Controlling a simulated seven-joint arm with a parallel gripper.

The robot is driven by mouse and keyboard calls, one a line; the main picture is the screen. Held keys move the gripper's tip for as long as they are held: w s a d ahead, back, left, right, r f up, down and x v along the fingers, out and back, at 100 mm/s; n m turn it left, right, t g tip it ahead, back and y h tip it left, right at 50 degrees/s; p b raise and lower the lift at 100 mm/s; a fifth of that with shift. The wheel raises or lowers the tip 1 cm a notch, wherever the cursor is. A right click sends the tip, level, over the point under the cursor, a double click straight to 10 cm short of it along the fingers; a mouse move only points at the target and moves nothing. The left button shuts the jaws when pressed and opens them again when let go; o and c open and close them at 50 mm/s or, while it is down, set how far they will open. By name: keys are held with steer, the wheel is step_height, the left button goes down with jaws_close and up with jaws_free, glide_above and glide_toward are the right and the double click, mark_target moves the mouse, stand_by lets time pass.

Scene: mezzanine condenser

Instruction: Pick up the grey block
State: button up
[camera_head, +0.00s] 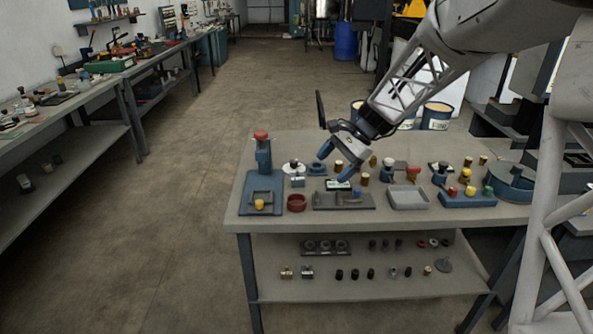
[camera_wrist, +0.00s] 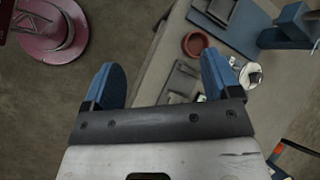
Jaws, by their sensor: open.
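My gripper (camera_head: 329,176) is open over the middle of the workbench, with its blue fingers pointing down. In the wrist view, the open fingers (camera_wrist: 162,78) stand wide apart and nothing is held between them. A small light grey block (camera_head: 298,182) stands on the bench just left of the gripper in the head view. A dark grey stepped fixture (camera_head: 343,201) lies in front of the gripper; it also shows near the right finger in the wrist view (camera_wrist: 178,84). I cannot tell for certain which grey piece is the task's block.
A red dish (camera_head: 296,203) and a blue stand with a red knob (camera_head: 263,156) are at the left. A grey tray (camera_head: 408,206) and a blue base with coloured knobs (camera_head: 467,203) are at the right. Several small brass and blue parts crowd the back. The front edge strip is clear.

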steer(key=w+a+f+m+y, duration=0.1)
steer(key=w+f+m+y, duration=0.1)
steer(key=w+f, duration=0.35)
steer(key=w+f+m+y, duration=0.1)
steer(key=w+f+m, duration=0.1)
steer(key=w, duration=0.6)
steer(key=m+y, duration=0.3)
glide_toward(298, 176)
steer(key=shift+s+a+f, duration=0.2)
steer(key=shift+a+f, duration=0.1)
steer(key=shift+a, duration=0.3)
steer(key=shift+x, duration=1.35)
steer(key=shift+w+x, duration=0.1)
steer(key=shift+x, duration=1.2)
steer(key=shift+w+x, duration=0.15)
steer(key=shift+x, duration=1.15)
steer(key=c, duration=1.1)
